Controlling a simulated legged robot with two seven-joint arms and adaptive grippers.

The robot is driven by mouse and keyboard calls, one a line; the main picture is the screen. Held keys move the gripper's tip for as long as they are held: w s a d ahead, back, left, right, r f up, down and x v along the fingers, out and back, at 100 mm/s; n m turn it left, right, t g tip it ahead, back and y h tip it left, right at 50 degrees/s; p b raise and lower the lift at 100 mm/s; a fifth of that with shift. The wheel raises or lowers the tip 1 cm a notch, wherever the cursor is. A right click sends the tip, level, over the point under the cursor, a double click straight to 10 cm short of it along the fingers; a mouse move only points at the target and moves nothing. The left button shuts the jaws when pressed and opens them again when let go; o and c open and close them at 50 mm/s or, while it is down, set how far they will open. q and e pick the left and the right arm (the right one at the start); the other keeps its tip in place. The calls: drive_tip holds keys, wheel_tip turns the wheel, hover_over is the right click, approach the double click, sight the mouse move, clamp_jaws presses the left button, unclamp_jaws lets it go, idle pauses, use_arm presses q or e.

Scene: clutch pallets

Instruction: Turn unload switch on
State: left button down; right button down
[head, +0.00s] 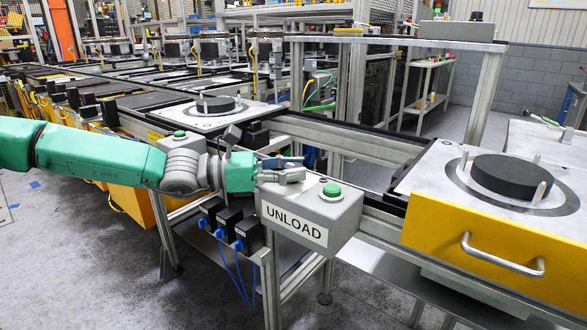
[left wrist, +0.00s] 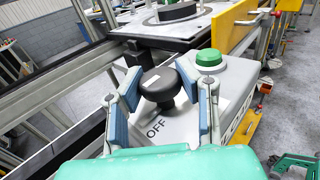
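The grey switch box labelled UNLOAD (head: 313,222) is mounted on the conveyor's near side in the head view. A green button (head: 332,190) sits on its top. My left gripper (head: 292,170) is over the box's left part. In the left wrist view, a black knob (left wrist: 160,86) stands on the box top (left wrist: 180,122), with the word OFF printed beside it. My left gripper (left wrist: 168,92) is open, with one finger on each side of the knob and small gaps visible. The green button (left wrist: 209,59) is just outside the right finger. In the head view the knob is hidden.
A pallet with a black disc (head: 508,176) and a yellow front plate with a handle (head: 490,262) is to the right. Another pallet (head: 213,112) is behind my left arm. Black sockets with blue cables (head: 230,225) hang left of the box.

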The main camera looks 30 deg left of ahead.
use_arm(q)
drive_tip(key=shift+w+r, duration=0.1)
drive_tip(key=m+g+h+p, duration=0.1)
drive_tip(key=m+g+p, duration=0.1)
drive_tip(key=shift+h+p, duration=0.3)
drive_tip(key=m+g+h+p, duration=0.1)
drive_tip(key=g, duration=0.1)
drive_tip(key=shift+w+m+g, duration=0.1)
drive_tip(key=shift+m+g, duration=0.3)
drive_tip(key=m+g, duration=0.2)
drive_tip(key=g, duration=0.1)
drive_tip(key=m+g+h, duration=0.1)
drive_tip(key=m+g, duration=0.1)
drive_tip(key=g, duration=0.1)
drive_tip(key=shift+g+h, duration=0.3)
drive_tip(key=shift+g, duration=0.1)
drive_tip(key=shift+m+g+y, duration=0.4)
drive_tip(key=shift+m+g, duration=1.7)
drive_tip(key=shift+g, duration=1)
drive_tip(key=c, duration=1.1)
unclamp_jaws()
drive_tip(key=shift+c, duration=0.2)
drive_tip(key=shift+a, duration=0.1)
